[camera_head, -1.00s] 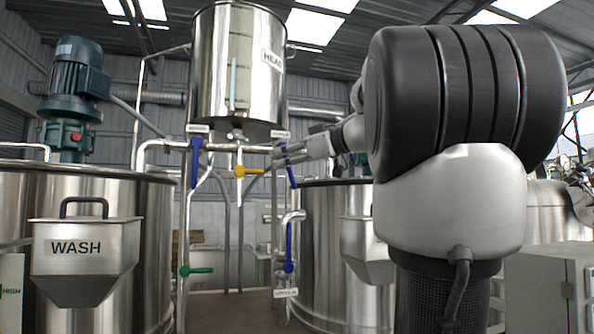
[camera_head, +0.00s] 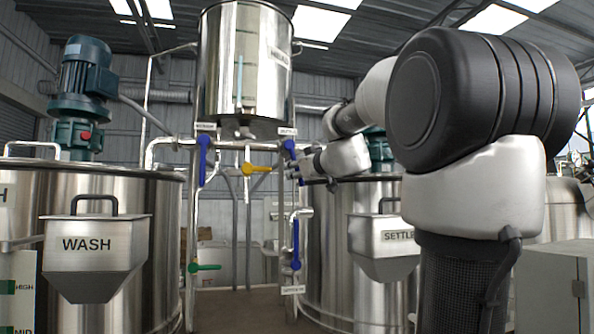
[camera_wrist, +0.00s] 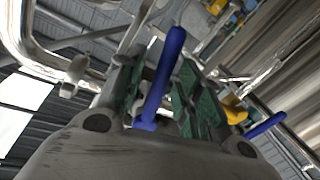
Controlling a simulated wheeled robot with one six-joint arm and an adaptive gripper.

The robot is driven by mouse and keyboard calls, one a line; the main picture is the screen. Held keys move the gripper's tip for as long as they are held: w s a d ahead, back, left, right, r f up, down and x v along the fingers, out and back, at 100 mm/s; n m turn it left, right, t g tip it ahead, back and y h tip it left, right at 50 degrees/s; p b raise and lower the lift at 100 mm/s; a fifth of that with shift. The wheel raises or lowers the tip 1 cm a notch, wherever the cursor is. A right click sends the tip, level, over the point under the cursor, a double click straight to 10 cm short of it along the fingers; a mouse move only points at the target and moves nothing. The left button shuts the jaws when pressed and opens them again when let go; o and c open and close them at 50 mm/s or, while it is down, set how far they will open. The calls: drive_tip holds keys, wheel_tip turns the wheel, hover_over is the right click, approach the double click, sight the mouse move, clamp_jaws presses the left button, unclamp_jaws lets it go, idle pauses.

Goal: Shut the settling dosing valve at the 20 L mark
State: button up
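The head tank (camera_head: 246,65) hangs at the upper middle, with a pale blue sight tube (camera_head: 239,75) on its front; its scale marks are too small to read. The blue handle of the settling dosing valve (camera_head: 289,149) sits under the tank's right side, tilted down to the right, its lower part hidden or close to my gripper (camera_head: 297,174). In the wrist view a blue handle (camera_wrist: 165,75) stands between the green-padded fingers of my gripper (camera_wrist: 158,95). The fingers look spread, with gaps beside the handle; contact is unclear.
Another blue handle (camera_head: 204,160) hangs straight down on the left. A yellow handle (camera_head: 257,169) lies level between them. Below are a green handle (camera_head: 205,267) and a lower blue handle (camera_head: 295,243). The wash tank (camera_head: 150,225) and settling tank (camera_head: 335,240) flank the pipes.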

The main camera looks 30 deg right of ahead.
drive_tip(key=shift+w, duration=0.25)
clamp_jaws()
drive_tip(key=a+m, duration=0.1)
drive_tip(key=m, duration=0.1)
drive_tip(key=a+m, duration=0.1)
drive_tip(key=shift+w+a+f+m+t, duration=0.15)
drive_tip(key=shift+w+m+t, duration=0.2)
drive_tip(key=shift+m+t, duration=0.05)
